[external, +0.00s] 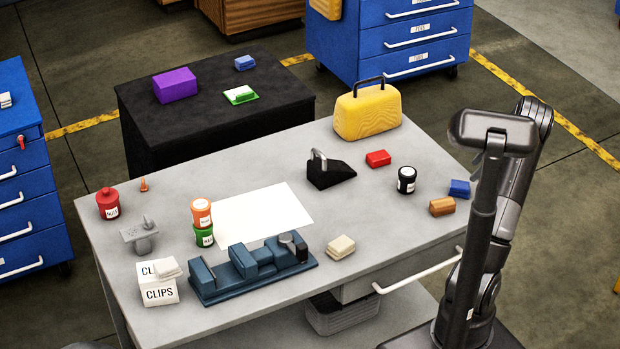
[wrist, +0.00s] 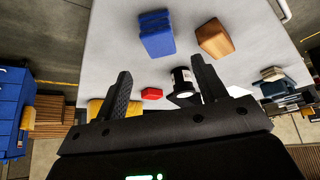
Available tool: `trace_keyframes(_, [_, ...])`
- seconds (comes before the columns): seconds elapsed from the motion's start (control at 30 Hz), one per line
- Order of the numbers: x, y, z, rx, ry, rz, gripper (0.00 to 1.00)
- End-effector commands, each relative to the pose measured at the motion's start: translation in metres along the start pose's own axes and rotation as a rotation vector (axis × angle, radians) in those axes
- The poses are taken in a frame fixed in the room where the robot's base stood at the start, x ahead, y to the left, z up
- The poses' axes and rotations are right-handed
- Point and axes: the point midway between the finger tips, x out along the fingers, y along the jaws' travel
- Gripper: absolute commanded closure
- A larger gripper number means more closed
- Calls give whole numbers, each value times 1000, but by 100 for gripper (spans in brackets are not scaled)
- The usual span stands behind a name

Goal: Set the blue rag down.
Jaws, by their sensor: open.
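The blue rag (external: 459,189) is a small folded block lying on the grey workbench near its right edge, beside the orange block. In the wrist view the blue rag (wrist: 156,33) lies beyond the fingertips, toward the top, apart from them. My gripper (wrist: 165,85) is open, with nothing between its fingers. In the external view my gripper (external: 477,164) is near the bench's right end, above and close to the rag; its fingers are mostly hidden by my arm.
Near the rag are an orange block (external: 442,206), a black jar (external: 406,181) and a red block (external: 378,158). A yellow case (external: 367,112) stands at the bench's back. The grey workbench (external: 385,230) is clear at front right. Another small blue block (external: 244,62) lies on the black table.

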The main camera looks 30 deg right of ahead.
Motion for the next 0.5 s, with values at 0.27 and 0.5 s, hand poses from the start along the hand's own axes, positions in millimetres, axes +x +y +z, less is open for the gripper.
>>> trace_keyframes(0.27, [-26, 0, 0, 1, 0, 0, 35])
trace_keyframes(0.5, [-31, -11, -26, 15, -35, -7, 35])
